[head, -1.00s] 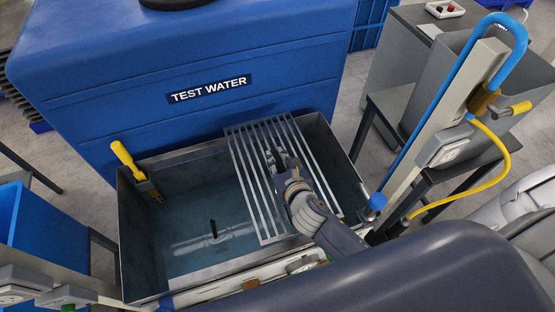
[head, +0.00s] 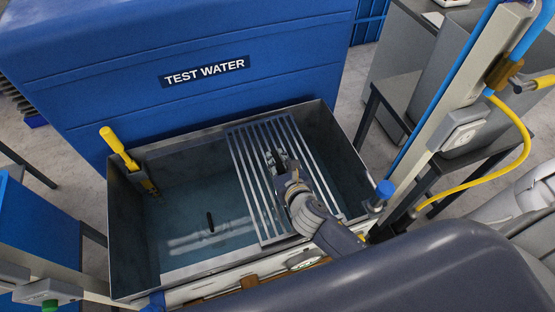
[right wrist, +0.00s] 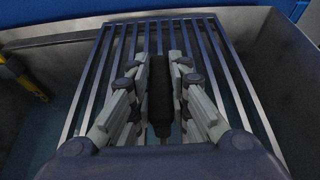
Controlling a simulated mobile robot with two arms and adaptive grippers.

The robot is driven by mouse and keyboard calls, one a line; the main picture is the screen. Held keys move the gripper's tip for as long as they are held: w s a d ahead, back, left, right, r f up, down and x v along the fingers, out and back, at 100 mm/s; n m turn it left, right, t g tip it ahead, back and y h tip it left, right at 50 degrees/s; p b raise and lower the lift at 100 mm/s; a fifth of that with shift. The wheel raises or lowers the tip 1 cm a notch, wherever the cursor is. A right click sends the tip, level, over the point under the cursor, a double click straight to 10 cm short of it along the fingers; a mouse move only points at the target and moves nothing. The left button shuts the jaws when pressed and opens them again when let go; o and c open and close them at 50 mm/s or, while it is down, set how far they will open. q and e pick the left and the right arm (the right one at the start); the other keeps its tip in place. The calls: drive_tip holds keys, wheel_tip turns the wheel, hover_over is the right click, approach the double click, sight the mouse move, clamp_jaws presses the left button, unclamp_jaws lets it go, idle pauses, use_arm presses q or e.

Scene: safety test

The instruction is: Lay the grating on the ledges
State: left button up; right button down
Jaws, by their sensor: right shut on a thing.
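The grating (head: 246,188), a pale metal panel of parallel bars, is over the right part of an open metal tank (head: 128,240). It lies inside the tank's rim, running from the back wall to the front. A pale ledge strip (head: 205,262) shows along the tank's front inside; the back ledge is hard to make out. My right gripper (head: 276,160) is shut on the grating's dark grip, seen between the fingers in the right wrist view (right wrist: 160,85), with bars on both sides. Whether the grating's ends touch the ledges I cannot tell. My left gripper is not in view.
Bluish water with a small dark slot fills the tank's left part. A yellow-handled fitting (head: 119,148) stands at its left wall. A large blue TEST WATER container (head: 200,40) is behind. A post with a blue pipe and yellow hose (head: 525,160) rises at the right.

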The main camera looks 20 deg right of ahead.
drive_tip(key=shift+w+r, duration=0.1)
drive_tip(key=shift+r, duration=0.05)
drive_tip(key=c, duration=1.5)
unclamp_jaws()
drive_tip(key=shift+o, duration=0.3)
drive_tip(key=shift+s+f, duration=0.2)
drive_tip(key=shift+f, duration=0.05)
drive_tip(key=v, duration=1.2)
drive_tip(key=shift+r, duration=0.15)
